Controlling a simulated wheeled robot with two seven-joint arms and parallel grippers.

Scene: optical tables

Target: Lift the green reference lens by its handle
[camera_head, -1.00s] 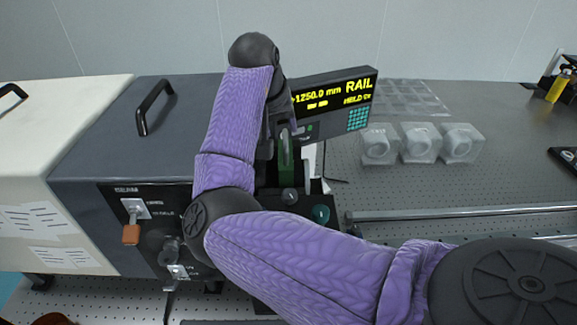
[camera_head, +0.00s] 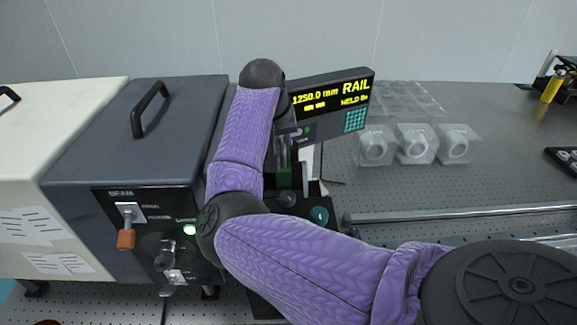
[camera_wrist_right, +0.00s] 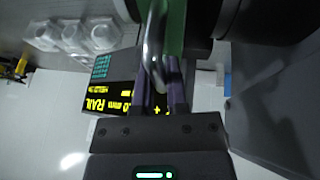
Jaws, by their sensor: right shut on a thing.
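The green reference lens (camera_wrist_right: 177,28) shows at the top of the right wrist view as a green body with a shiny curved metal handle (camera_wrist_right: 154,42). My right gripper (camera_wrist_right: 163,88) is shut on that handle, with its two dark fingers on either side. In the head view, my right forearm and wrist hide much of the lens. Only a dark green strip (camera_head: 285,178) shows below my right gripper (camera_head: 284,150). I cannot tell whether the lens is clear of its support. My left gripper is not in view.
A grey instrument box (camera_head: 130,140) with a front panel stands close on the left. A display (camera_head: 332,103) reading RAIL and 1250.0 mm stands just behind the gripper. Clear cases (camera_head: 415,145) and a long metal rail (camera_head: 460,213) lie to the right.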

